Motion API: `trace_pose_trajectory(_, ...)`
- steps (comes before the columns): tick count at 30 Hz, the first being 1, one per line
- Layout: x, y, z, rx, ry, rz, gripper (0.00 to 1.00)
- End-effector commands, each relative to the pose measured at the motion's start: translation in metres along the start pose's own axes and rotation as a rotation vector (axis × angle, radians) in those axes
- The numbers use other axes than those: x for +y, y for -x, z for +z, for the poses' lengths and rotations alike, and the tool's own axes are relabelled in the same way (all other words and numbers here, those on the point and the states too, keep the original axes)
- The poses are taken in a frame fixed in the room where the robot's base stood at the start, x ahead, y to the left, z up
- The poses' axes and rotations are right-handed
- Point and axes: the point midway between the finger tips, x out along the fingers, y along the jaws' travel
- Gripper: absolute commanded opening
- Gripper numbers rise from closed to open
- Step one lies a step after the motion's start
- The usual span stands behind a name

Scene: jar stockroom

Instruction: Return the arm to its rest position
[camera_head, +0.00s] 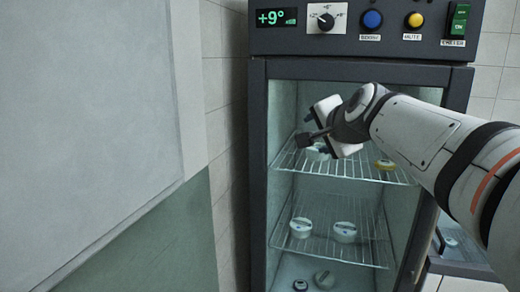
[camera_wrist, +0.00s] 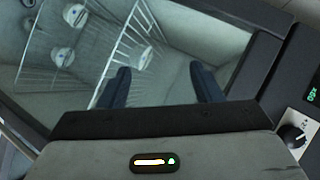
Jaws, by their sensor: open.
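My arm reaches in from the right in the head view, across the upper front of a dark-framed refrigerated cabinet (camera_head: 258,180). My gripper (camera_head: 306,128) is in front of the upper part of the cabinet opening, pointing left. In the wrist view my gripper (camera_wrist: 161,72) shows two dark fingers spread wide apart, with nothing between them. The upper wire shelf (camera_head: 345,170) lies behind and below the gripper. A pale jar (camera_head: 316,152) there is partly hidden by the gripper.
A control panel (camera_head: 360,42) is above. A grey-green wall panel (camera_head: 90,120) is at left.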

Motion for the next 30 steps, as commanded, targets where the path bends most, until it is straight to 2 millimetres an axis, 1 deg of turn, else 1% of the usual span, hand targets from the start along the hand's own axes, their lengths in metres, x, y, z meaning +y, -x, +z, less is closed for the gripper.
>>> trace_pose_trajectory(1, 0.035, 0.002, 0.021, -0.050, 0.097, 0.079, 0.59)
trace_pose_trajectory(2, 0.055, 0.003, 0.033, -0.081, 0.159, 0.125, 0.59)
trace_pose_trajectory(3, 0.082, 0.006, 0.048, -0.126, 0.237, 0.184, 0.59)
trace_pose_trajectory(5, 0.122, 0.014, 0.069, -0.199, 0.356, 0.268, 0.59)
trace_pose_trajectory(6, 0.149, 0.020, 0.083, -0.251, 0.431, 0.321, 0.59)
trace_pose_trajectory(8, 0.189, 0.032, 0.102, -0.333, 0.543, 0.395, 0.59)
trace_pose_trajectory(9, 0.213, 0.041, 0.114, -0.388, 0.612, 0.439, 0.59)
trace_pose_trajectory(11, 0.247, 0.055, 0.129, -0.470, 0.706, 0.498, 0.59)
trace_pose_trajectory(12, 0.267, 0.064, 0.138, -0.520, 0.762, 0.532, 0.59)
trace_pose_trajectory(15, 0.305, 0.084, 0.153, -0.625, 0.869, 0.593, 0.59)
trace_pose_trajectory(18, 0.328, 0.097, 0.162, -0.693, 0.933, 0.628, 0.59)
trace_pose_trajectory(21, 0.337, 0.103, 0.165, -0.723, 0.960, 0.643, 0.59)
trace_pose_trajectory(30, 0.338, 0.103, 0.165, -0.725, 0.962, 0.643, 0.59)
